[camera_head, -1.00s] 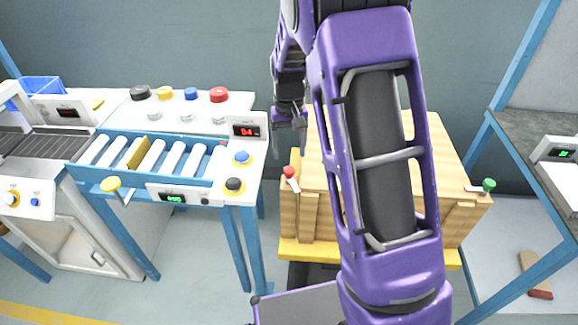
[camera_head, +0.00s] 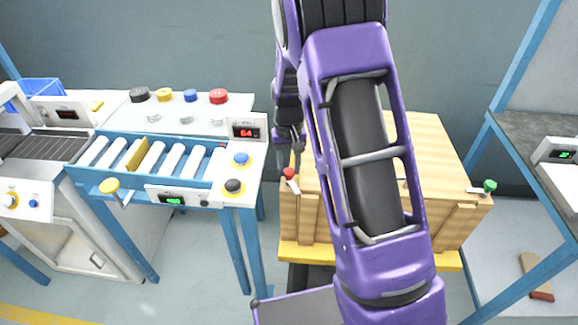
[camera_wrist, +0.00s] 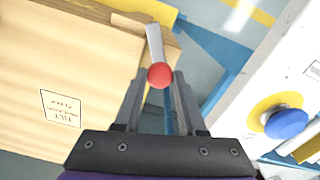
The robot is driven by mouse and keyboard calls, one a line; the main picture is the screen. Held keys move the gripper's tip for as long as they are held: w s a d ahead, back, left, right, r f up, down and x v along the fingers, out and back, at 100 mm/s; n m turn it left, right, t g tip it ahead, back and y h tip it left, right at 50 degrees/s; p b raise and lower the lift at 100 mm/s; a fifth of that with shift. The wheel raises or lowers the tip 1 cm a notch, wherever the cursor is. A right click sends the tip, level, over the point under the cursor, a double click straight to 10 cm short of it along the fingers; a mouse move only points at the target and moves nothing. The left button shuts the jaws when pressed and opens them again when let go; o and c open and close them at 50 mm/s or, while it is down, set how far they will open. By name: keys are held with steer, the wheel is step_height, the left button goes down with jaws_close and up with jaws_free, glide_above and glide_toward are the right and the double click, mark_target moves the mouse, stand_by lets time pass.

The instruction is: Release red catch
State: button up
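The red catch (camera_head: 289,173) is a red ball on a pale lever at the left end of the wooden crate (camera_head: 305,218). In the wrist view the red ball (camera_wrist: 160,76) lies between the fingertips, with its pale lever (camera_wrist: 154,42) running up beyond them. My gripper (camera_wrist: 160,85) is open, its two fingers on either side of the ball with gaps showing. In the head view my gripper (camera_head: 291,155) points down just above the catch. Whether a finger touches the ball cannot be told.
A green-knobbed catch (camera_head: 489,186) is at the crate's right end. A roller bench (camera_head: 215,195) with a blue button (camera_head: 241,158) and black button (camera_head: 233,186) stands close at left. The crate sits on a yellow base (camera_head: 300,252). A dark-topped bench (camera_head: 530,135) is at right.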

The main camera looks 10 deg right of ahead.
jaws_close()
steer(key=shift+m+p, duration=0.65)
steer(key=shift+m, duration=2.25)
steer(key=o, duration=0.8)
jaws_free()
steer(key=shift+r, duration=0.1)
